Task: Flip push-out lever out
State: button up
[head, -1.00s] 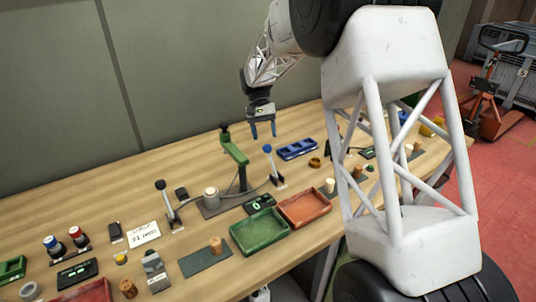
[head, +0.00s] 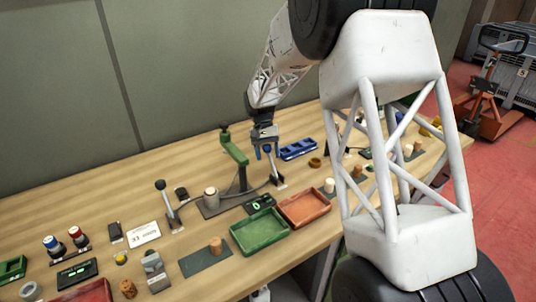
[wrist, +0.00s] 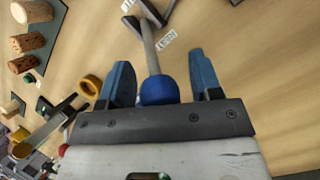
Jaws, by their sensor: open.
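A lever with a round blue knob (wrist: 159,91) and a grey rod (wrist: 149,45) stands on the bench, with a small white label (wrist: 166,40) beside its base; I cannot read the label surely. My gripper (head: 265,154) is over this lever in the head view. In the wrist view my gripper (wrist: 162,78) is open, with the knob between its two blue fingers, nearer the left one. I see a gap to the right finger; whether the left finger touches cannot be told. The lever's base (head: 278,181) shows below the gripper in the head view.
A second lever with a black knob (head: 160,185) stands further left. A green press (head: 234,150) is close to the left of my gripper. A blue tray (head: 298,149) lies to the right, and green (head: 259,232) and red (head: 304,208) trays lie in front.

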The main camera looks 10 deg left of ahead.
jog(key=shift+s+f, duration=0.1)
jog(key=shift+f, duration=0.05)
grip_shut()
dwell(0.4)
